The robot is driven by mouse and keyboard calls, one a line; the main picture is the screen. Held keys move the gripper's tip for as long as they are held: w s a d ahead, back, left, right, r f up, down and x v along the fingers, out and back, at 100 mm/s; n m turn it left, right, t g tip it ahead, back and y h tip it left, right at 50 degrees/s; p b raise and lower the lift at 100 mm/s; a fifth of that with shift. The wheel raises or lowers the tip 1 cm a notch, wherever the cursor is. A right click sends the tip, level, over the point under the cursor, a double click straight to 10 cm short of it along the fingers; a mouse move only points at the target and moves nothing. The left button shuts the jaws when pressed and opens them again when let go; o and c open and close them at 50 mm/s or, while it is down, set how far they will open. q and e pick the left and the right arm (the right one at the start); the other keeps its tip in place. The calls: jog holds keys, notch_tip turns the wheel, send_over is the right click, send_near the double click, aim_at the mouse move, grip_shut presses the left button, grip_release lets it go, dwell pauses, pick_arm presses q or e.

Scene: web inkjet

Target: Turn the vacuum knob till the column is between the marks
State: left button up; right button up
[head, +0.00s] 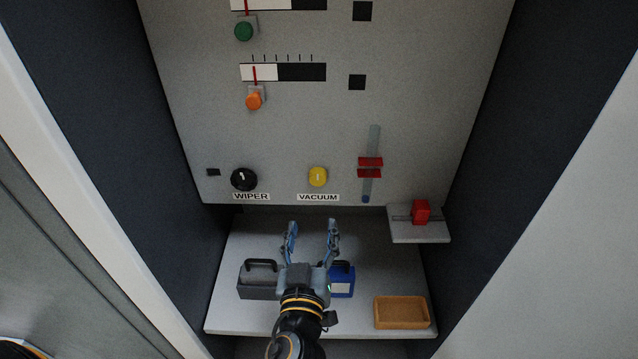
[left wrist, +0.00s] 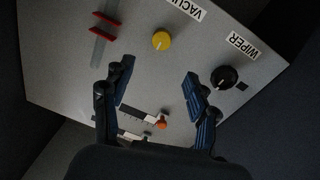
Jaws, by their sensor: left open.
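The yellow vacuum knob (head: 317,177) sits on the grey panel above its VACUUM label (head: 318,197), with a pale pointer line on its face. It also shows in the left wrist view (left wrist: 161,41). The clear column tube (head: 374,140) stands right of it, with two red marks (head: 370,161) across its lower half. A short blue part (head: 366,199) shows at the tube's bottom, below both marks. My left gripper (head: 311,228) is open and empty, its fingers pointing toward the panel, below the knob in the head view and apart from it. My right gripper is not in view.
A black wiper knob (head: 244,179) is left of the yellow one. Green (head: 244,31) and orange (head: 254,98) knobs sit higher. A red block (head: 421,211) is on a small ledge at right. A grey case (head: 258,285), blue box (head: 342,281) and brown tray (head: 402,312) occupy the shelf.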

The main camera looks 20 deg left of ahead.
aim_at(317, 180)
pick_arm(q)
jog(key=p+x, duration=0.5)
jog(key=x, duration=0.7)
jog(key=shift+w+a, duration=0.1)
jog(key=shift+a, duration=0.1)
jog(key=shift+w+a, duration=0.1)
jog(key=shift+w, duration=0.3)
jog(key=c, duration=1.2)
